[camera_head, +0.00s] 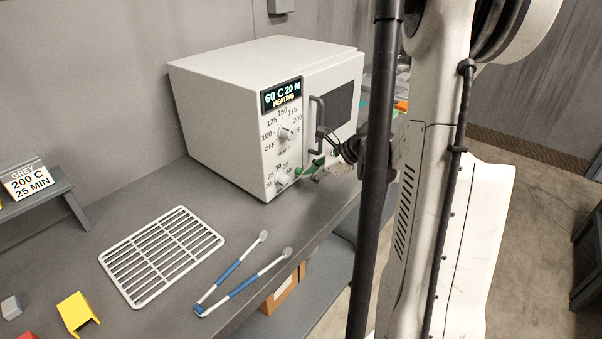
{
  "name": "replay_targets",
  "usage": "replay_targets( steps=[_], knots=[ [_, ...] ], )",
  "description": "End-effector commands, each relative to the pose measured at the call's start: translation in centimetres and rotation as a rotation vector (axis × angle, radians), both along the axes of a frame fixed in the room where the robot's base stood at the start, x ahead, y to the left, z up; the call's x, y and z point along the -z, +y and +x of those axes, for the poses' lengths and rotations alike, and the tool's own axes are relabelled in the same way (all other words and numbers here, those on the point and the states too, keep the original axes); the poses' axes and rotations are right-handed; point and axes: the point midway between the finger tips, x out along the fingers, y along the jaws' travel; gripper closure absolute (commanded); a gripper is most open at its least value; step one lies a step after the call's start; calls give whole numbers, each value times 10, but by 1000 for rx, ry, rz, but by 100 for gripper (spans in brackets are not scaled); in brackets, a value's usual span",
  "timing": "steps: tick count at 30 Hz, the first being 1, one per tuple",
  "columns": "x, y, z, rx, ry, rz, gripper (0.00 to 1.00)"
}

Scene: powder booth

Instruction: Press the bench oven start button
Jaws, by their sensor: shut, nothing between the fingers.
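The bench oven (231,118) is a white box on the bench with its door shut. Its display (282,95) reads "60 C 20 M HEATING". Below it are the temperature knob (288,133), pointing to the upper right, and a lower timer knob (283,180). My gripper (303,177) is shut and empty, low in front of the panel, just right of the timer knob. Green parts show at its fingers. I cannot make out a separate start button; the gripper may cover it. Contact with the panel cannot be told.
The door handle (317,124) stands out just above my gripper. A wire rack (162,254) and blue-handled tongs (240,283) lie on the bench (75,262). A sign (28,182) reads "GREY 200 C 25 MIN". A yellow bracket (77,312) lies at front left.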

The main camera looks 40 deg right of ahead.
Motion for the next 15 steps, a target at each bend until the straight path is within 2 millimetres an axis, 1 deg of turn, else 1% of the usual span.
replay_targets(
  steps=[6,15],
  knots=[
    [0,-1,-9,1,0,1,100],
    [0,-1,-10,0,0,0,100]
  ],
)
